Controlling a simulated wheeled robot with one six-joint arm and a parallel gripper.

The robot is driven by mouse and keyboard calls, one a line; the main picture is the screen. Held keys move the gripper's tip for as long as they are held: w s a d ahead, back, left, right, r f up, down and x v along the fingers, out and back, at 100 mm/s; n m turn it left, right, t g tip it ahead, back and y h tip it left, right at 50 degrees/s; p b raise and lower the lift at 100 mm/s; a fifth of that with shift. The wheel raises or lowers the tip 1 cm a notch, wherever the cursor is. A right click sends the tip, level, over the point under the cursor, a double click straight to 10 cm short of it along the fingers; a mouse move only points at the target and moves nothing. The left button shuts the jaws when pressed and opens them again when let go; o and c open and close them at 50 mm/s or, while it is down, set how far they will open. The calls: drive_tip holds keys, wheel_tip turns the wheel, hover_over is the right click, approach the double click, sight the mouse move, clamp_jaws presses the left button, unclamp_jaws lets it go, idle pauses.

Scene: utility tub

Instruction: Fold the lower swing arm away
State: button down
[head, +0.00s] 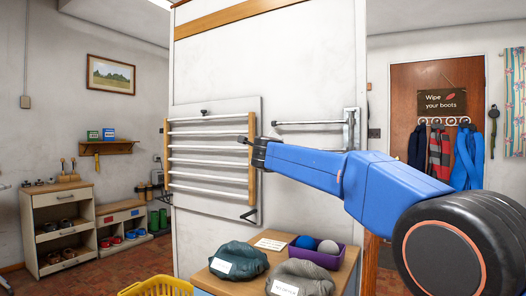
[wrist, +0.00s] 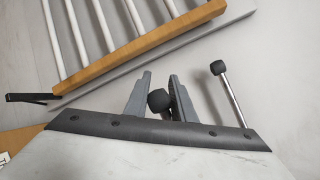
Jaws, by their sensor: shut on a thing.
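The swing-arm rack's upright bracket (head: 351,128) is fixed to the white wall panel, right of the airer. Its upper swing arm (head: 305,123) is a chrome rod reaching left. The lower swing arm (head: 333,150) shows just above my blue arm, mostly hidden by it. My gripper (head: 252,142) is below and left of the upper arm's tip. In the wrist view its jaws (wrist: 160,96) are shut on a dark round end knob (wrist: 158,101), which appears to be the lower swing arm's. Another chrome rod with a black knob (wrist: 218,68) stands apart to the right.
A wall airer (head: 210,157) with white rails and wooden sides is close left of my gripper. A yellow basket (head: 157,286) stands at the front.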

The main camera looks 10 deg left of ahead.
drive_tip(key=shift+w+d+f+m+h, duration=0.15)
drive_tip(key=shift+w+m+h, duration=0.2)
drive_tip(key=shift+w, duration=0.4)
drive_tip(key=shift+w+d+f+m+h, duration=0.15)
drive_tip(key=shift+w+m+h, duration=0.1)
drive_tip(key=shift+w+h, duration=0.35)
drive_tip(key=shift+w, duration=0.1)
drive_tip(key=c, duration=1.5)
unclamp_jaws()
drive_tip(key=shift+r, duration=0.1)
drive_tip(key=s, duration=0.5)
drive_tip(key=s+d, duration=0.1)
drive_tip(key=s, duration=0.5)
drive_tip(key=s+d, duration=0.1)
drive_tip(key=s, duration=0.5)
drive_tip(key=shift+s, duration=0.2)
